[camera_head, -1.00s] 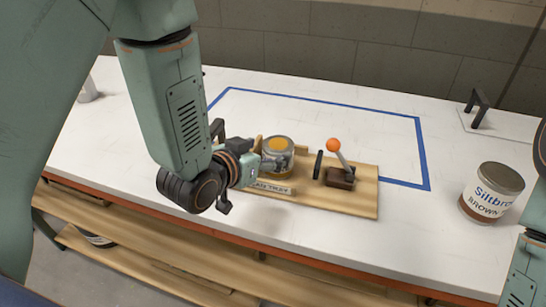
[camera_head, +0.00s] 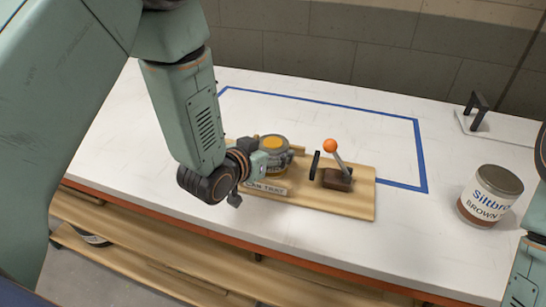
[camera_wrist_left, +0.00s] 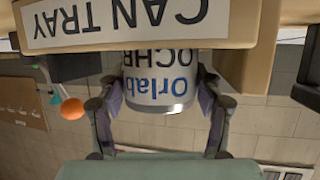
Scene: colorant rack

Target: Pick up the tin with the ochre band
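The ochre tin (camera_head: 275,158) is grey-lidded with an ochre spot on top. It stands upright on the wooden can tray (camera_head: 355,206). In the left wrist view, which is upside down, its white label (camera_wrist_left: 160,85) reads "Orlab" and "OCHR"; the tray's edge hides part of it. My left gripper (camera_head: 257,163) is at the tin's near left side. In the wrist view its fingers (camera_wrist_left: 160,100) are spread, one on each side of the tin, very close to its wall. I see no clear grip on it. My right gripper is out of view.
A lever with an orange knob (camera_head: 331,145) stands on the tray, right of the tin. A brown-banded tin (camera_head: 489,196) stands at the right. A blue outline (camera_head: 422,150) marks clear white bench behind the tray. A black handle (camera_head: 476,108) is at the far right.

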